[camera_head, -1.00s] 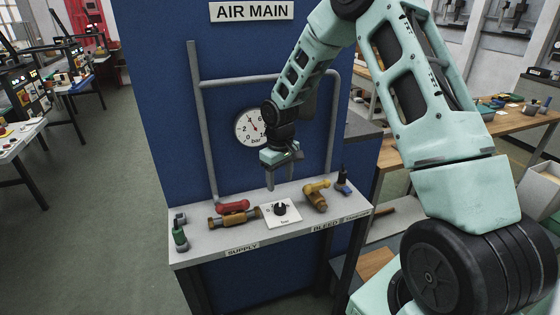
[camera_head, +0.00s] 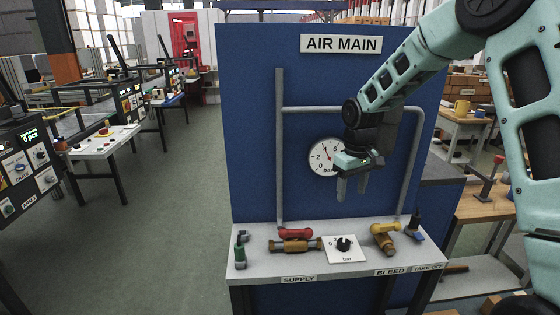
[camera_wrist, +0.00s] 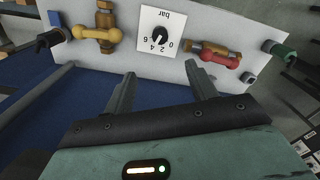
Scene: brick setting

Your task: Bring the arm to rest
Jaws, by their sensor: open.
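My gripper (camera_head: 352,188) hangs in front of the blue AIR MAIN panel (camera_head: 250,120), above the grey shelf (camera_head: 262,262). Its two fingers are apart and nothing is between them; in the wrist view the open gripper (camera_wrist: 160,92) points toward the shelf fittings. It touches nothing that I can see. My arm reaches in from the upper right and is bent. The gripper partly covers the right side of the round pressure gauge (camera_head: 322,157).
The shelf bears a red-handled valve (camera_head: 296,234), a black knob on a white dial plate (camera_head: 344,244), a yellow-handled valve (camera_head: 384,232), a green fitting (camera_head: 240,252) and a blue-based fitting (camera_head: 415,226). Grey pipes (camera_head: 280,150) run up the panel. Open floor (camera_head: 170,230) lies left.

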